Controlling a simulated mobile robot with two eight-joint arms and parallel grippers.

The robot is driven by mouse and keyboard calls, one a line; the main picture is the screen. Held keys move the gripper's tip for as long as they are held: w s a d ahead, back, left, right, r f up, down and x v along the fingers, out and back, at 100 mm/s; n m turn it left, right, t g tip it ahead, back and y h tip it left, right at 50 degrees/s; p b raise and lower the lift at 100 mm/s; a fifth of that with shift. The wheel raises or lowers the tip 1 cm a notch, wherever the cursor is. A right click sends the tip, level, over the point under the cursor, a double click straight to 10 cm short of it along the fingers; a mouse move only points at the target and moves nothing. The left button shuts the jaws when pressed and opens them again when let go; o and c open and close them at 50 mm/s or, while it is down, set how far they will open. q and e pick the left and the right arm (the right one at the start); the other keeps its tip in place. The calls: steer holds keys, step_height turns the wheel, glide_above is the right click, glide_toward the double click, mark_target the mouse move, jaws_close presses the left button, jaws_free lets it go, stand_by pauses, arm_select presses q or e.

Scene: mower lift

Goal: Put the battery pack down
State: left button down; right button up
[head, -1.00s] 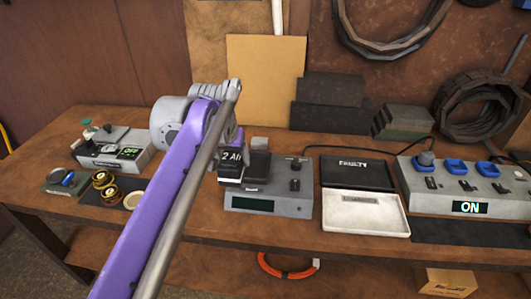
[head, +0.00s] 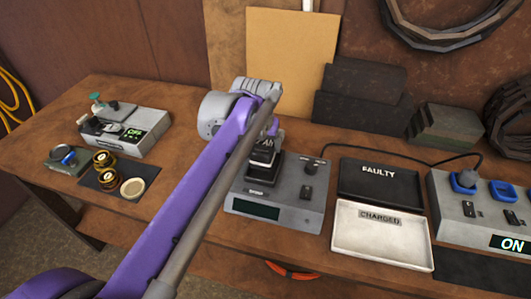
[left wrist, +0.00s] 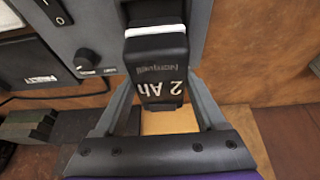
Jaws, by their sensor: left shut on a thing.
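The battery pack (head: 266,146) is a dark block marked "2 Ah", with its label upside down in the left wrist view (left wrist: 162,75). My left gripper (head: 266,130) is shut on it; its two fingers flank the pack in the left wrist view (left wrist: 161,92). The pack is over the rear left part of a grey charger-like box (head: 258,200) with a dark display and a knob. I cannot tell whether it is seated there or just above. My arm hides part of the box. My right gripper is not in view.
Right of the box lie a black "FAULTY" tray (head: 378,190) and an empty white "CHARGED" tray (head: 383,244). A power strip (head: 478,215) showing "ON" stands farther right. At left are a device (head: 125,133) showing "OFF" and brass rings (head: 106,170) on a dark mat.

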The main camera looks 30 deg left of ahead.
arm_select(q)
steer(key=shift+f, duration=1.7)
steer(key=shift+w+f, duration=0.1)
steer(key=shift+f+b, duration=0.25)
steer(key=shift+b, duration=0.05)
jaws_free()
steer(key=shift+r, duration=0.25)
steer(key=p+v, duration=0.1)
steer(key=v, duration=1.1)
steer(key=shift+p, duration=0.35)
steer(key=shift+s+d, duration=0.15)
steer(key=shift+s, duration=0.05)
